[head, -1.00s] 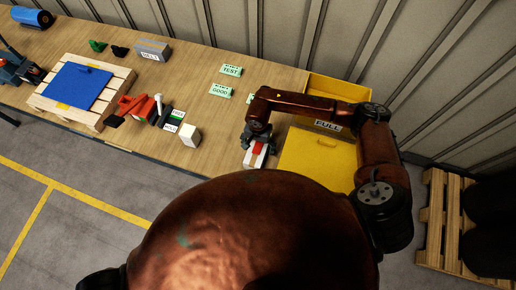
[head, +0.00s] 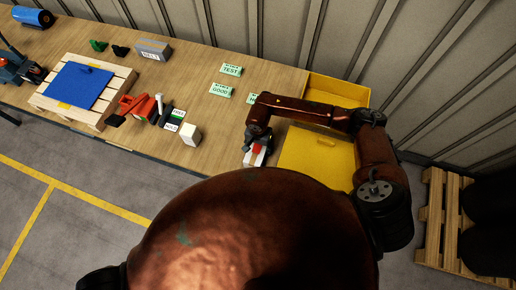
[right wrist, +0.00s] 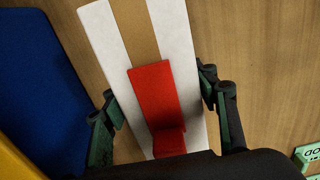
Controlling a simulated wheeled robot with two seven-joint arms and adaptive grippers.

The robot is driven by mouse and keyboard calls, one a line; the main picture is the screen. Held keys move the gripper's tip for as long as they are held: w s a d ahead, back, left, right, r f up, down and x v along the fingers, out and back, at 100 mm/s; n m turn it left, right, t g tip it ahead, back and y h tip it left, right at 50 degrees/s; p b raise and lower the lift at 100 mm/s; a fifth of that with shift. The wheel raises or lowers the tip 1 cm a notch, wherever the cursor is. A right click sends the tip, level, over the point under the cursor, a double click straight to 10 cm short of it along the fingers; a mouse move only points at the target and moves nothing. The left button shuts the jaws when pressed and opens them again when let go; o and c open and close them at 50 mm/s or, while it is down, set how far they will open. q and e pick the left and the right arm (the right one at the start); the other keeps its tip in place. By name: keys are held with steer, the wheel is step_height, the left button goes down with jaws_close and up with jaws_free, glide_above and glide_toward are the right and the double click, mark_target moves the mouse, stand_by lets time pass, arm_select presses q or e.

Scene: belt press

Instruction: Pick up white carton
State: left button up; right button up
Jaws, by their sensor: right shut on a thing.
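A white carton (head: 256,160) with a tan stripe along its middle and a red piece on top is near the front edge of the bench, left of the yellow bin. It also shows in the right wrist view (right wrist: 100,30), with the red piece (right wrist: 153,90) on it. My right gripper (right wrist: 165,110) is over the carton with one finger against each long side, shut on it. In the head view my right gripper (head: 258,141) partly covers the carton. I cannot tell if the carton is clear of the bench. My left gripper is not in view.
A yellow bin (head: 318,165) stands right of the carton. Green signs (head: 221,91) stand behind. A pallet (head: 435,220) is on the floor at right.

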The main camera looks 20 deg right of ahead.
steer(key=c, duration=0.8)
steer(key=shift+r, duration=0.15)
steer(key=shift+w+r+b, duration=0.1)
steer(key=shift+r+b, duration=0.4)
steer(key=shift+r, duration=0.3)
steer(key=s+r, duration=0.1)
steer(key=r, duration=0.1)
steer(key=s+a+r+b, duration=0.1)
steer(key=r, duration=0.1)
steer(key=s+r, duration=0.2)
steer(key=shift+a+b, duration=0.15)
steer(key=shift+b, duration=0.25)
steer(key=s+a+r, duration=0.1)
steer(key=s, duration=0.2)
steer(key=s+r+b, duration=0.1)
steer(key=s+r, duration=0.1)
steer(key=s, duration=0.1)
steer(key=s+a+r+b, duration=0.1)
steer(key=s+r, duration=0.1)
steer(key=s, duration=0.1)
steer(key=shift+s+a+r, duration=0.15)
steer(key=shift+s+a, duration=0.15)
